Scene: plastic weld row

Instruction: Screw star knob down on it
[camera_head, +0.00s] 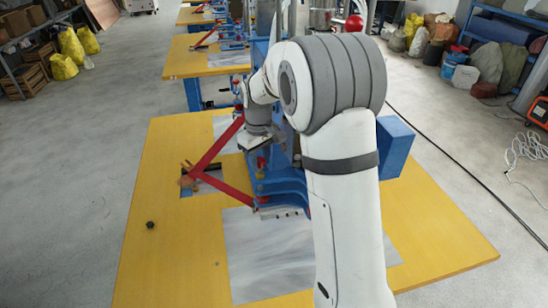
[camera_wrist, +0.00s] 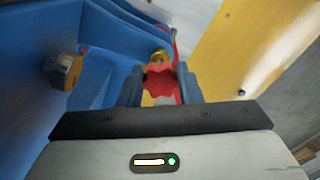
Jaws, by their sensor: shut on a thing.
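The red star knob (camera_wrist: 160,78) sits between the two fingertips of my gripper (camera_wrist: 160,86) in the wrist view. My gripper is shut on it. A round brass-coloured part (camera_wrist: 159,55) shows just beyond the knob; whether the two touch cannot be told. What lies under the knob, and any thread, is hidden by the knob and gripper.
Another brass-coloured fitting (camera_wrist: 66,71) sticks out of the blue frame to the left in the wrist view. Red bars (camera_head: 218,148) form a V beside the machine. The yellow table (camera_head: 150,265) carries a metal sheet (camera_head: 260,260) and a small black part (camera_head: 150,225).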

